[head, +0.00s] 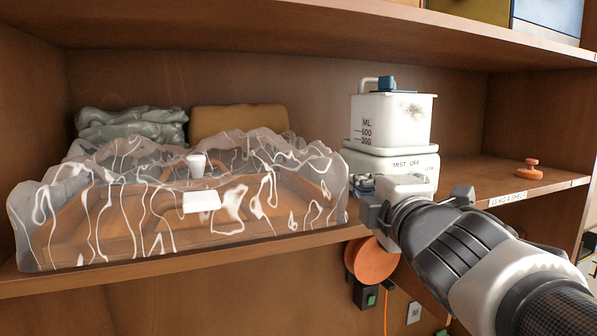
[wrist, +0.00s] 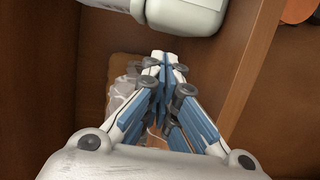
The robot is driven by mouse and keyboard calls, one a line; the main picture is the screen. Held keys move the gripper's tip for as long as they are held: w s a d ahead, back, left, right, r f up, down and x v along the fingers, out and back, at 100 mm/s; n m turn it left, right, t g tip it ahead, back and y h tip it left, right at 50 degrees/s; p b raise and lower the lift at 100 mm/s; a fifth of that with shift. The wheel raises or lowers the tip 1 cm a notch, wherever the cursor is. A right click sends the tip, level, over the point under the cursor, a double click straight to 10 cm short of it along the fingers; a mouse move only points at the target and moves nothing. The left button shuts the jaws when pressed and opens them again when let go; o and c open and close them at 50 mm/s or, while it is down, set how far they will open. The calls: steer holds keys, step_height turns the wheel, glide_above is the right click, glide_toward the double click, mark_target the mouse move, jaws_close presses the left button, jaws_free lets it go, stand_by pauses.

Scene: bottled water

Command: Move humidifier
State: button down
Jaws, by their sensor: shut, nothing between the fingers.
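The humidifier (head: 391,127) stands upright on the wooden shelf, right of centre in the head view.
Clear crumpled plastic wrap (head: 110,225) covers a wooden tray-like thing on the left of the shelf, with a white cup (head: 196,166) there. A grey-green bag (head: 130,126) and a tan block (head: 238,119) lie behind. An orange knob (head: 529,170) stands right. An upper shelf (head: 290,22) hangs overhead.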

steer(key=w, duration=0.7)
steer(key=shift+w+a+f, duration=0.25)
steer(key=shift+w+a, duration=0.05)
steer(key=shift+w+r, duration=0.2)
steer(key=shift+w, duration=0.2)
steer(key=shift+w+f, duration=0.1)
steer(key=shift+w, duration=0.35)
steer(key=shift+s, duration=0.15)
